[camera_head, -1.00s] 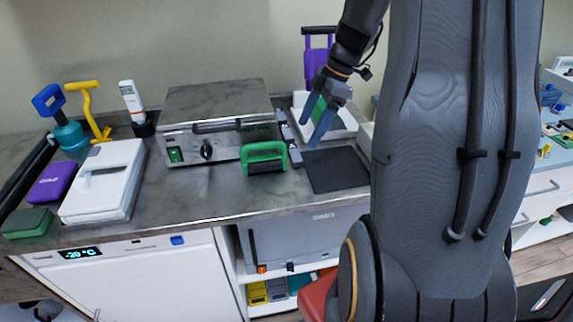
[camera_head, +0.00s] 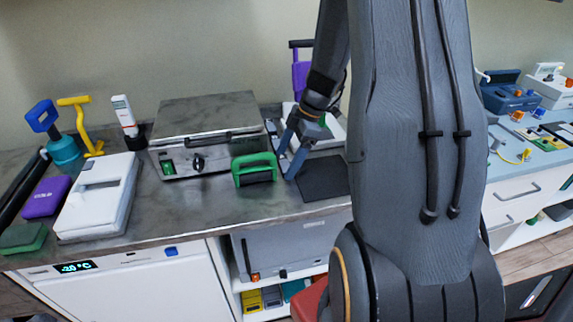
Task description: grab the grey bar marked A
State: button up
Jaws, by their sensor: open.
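My gripper (camera_head: 287,163) is open, its two blue-grey fingers pointing down over the worktop, just right of the green-handled tool (camera_head: 254,170). Nothing shows between the fingers. Small grey pieces (camera_head: 271,131) lie in a narrow strip between the steel heater box and the white tray, just behind and left of the fingers. No letter A can be read, so I cannot tell which piece is the bar marked A. My fingers and arm hide part of this area.
The steel heater box (camera_head: 205,135) stands left of my gripper. A white tray (camera_head: 331,132) with a purple-handled item (camera_head: 301,75) is behind it. A dark mat (camera_head: 322,180) lies bare to the right. A white case (camera_head: 98,196) and several coloured tools stand at the left.

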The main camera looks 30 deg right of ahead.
jog(key=shift+c, duration=0.5)
jog(key=c, duration=0.7)
